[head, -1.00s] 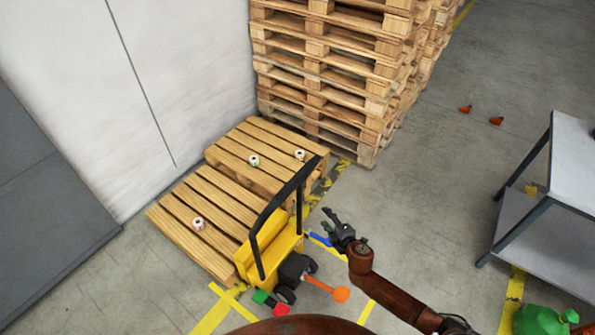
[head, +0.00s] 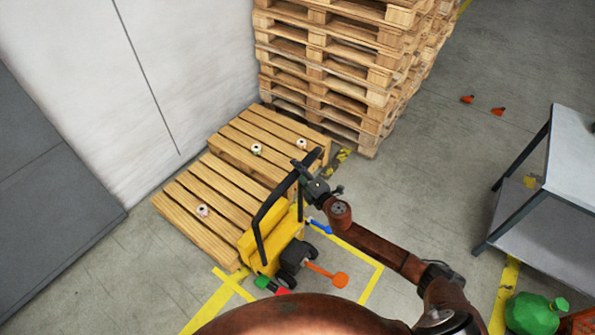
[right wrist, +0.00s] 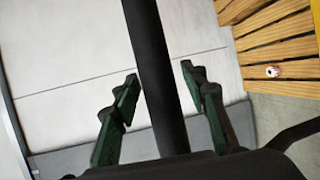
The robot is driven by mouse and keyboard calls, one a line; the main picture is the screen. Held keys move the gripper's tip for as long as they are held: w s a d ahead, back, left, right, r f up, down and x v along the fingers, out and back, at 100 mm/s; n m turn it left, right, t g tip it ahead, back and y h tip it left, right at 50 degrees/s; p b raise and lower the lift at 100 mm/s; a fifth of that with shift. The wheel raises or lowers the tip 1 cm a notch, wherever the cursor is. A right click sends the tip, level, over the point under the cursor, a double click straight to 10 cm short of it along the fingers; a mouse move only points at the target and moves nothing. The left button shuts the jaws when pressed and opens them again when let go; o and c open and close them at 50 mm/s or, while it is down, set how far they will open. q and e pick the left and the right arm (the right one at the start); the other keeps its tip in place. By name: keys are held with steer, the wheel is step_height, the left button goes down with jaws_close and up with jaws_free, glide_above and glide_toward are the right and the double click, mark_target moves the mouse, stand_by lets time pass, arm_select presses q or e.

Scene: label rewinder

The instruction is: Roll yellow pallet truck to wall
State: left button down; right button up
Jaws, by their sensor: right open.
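The yellow pallet truck (head: 274,238) stands on the floor against the front right side of the low pallets, with its black handle bar (head: 263,212) raised. My right gripper (head: 300,172) is at the right upper part of the handle. In the right wrist view, the open fingers (right wrist: 160,95) stand on either side of the black bar (right wrist: 155,75), with gaps visible on both sides. The white wall (head: 180,50) is behind the pallets at the left. My left gripper is not in view.
Low wooden pallets (head: 215,180) with small rolls on them lie between truck and wall. A tall pallet stack (head: 330,60) stands behind. A grey table (head: 560,160) and a green container (head: 530,315) are at the right. Small coloured items lie by the truck's wheels.

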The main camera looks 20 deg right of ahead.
steer(key=shift+w, duration=0.1)
steer(key=shift+c, duration=0.4)
jaws_close()
stand_by(0.3)
